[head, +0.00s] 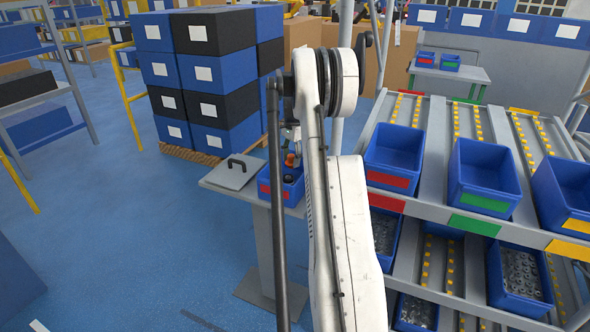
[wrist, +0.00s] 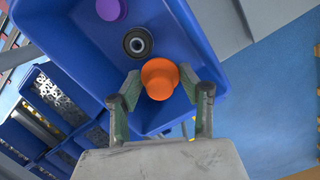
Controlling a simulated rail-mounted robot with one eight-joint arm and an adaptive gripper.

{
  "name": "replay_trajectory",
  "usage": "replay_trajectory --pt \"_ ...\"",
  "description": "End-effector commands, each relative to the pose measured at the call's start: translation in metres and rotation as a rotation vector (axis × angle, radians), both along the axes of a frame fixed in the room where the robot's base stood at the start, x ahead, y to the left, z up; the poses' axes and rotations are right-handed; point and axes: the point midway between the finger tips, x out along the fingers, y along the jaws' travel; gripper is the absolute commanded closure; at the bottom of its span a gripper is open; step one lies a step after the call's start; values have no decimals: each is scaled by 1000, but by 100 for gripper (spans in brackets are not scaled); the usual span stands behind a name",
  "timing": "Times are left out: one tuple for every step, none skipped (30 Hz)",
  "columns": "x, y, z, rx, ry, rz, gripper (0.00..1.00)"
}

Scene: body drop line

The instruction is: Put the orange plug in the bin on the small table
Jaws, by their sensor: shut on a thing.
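The orange plug (wrist: 160,78) is between the two fingers of my gripper (wrist: 160,92) in the wrist view. My gripper is shut on it. Behind it in that view is the blue bin (wrist: 75,45), holding a black ring-shaped part (wrist: 138,42) and a purple part (wrist: 109,9). In the head view, the orange plug (head: 291,160) shows at the blue bin (head: 287,196) with a red label on the small table (head: 225,183). My arm hides part of the bin and most of my gripper there. I cannot tell whether the plug touches the bin.
A sloped rack with blue bins (head: 484,178) stands at the right. Stacked blue and black boxes (head: 208,75) stand behind. Blue floor at the left is clear.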

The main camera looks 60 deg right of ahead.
Motion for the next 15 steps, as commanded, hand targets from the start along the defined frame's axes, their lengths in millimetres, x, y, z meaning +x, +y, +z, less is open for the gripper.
replay_trajectory --pt "-2 -7 -4 0 0 -2 79" --pt "-3 -10 -6 0 0 -1 79" --pt "-4 -13 -8 0 0 0 79" --pt "-4 -15 -9 0 0 0 79" --pt "-5 -16 -10 0 0 1 79" --pt "-5 -17 -11 0 0 1 79" --pt "-5 -18 -12 0 0 1 79" --pt "-5 -18 -13 0 0 2 79" --pt "-5 -18 -16 0 0 2 79" --pt "-5 -18 -19 0 0 2 79" --pt "-5 -18 -22 0 0 2 79" --pt "-5 -18 -28 0 0 2 79" --pt "-5 -18 -32 0 0 2 79" --pt "-5 -18 -36 0 0 1 79" --pt "-5 -18 -42 0 0 1 79"
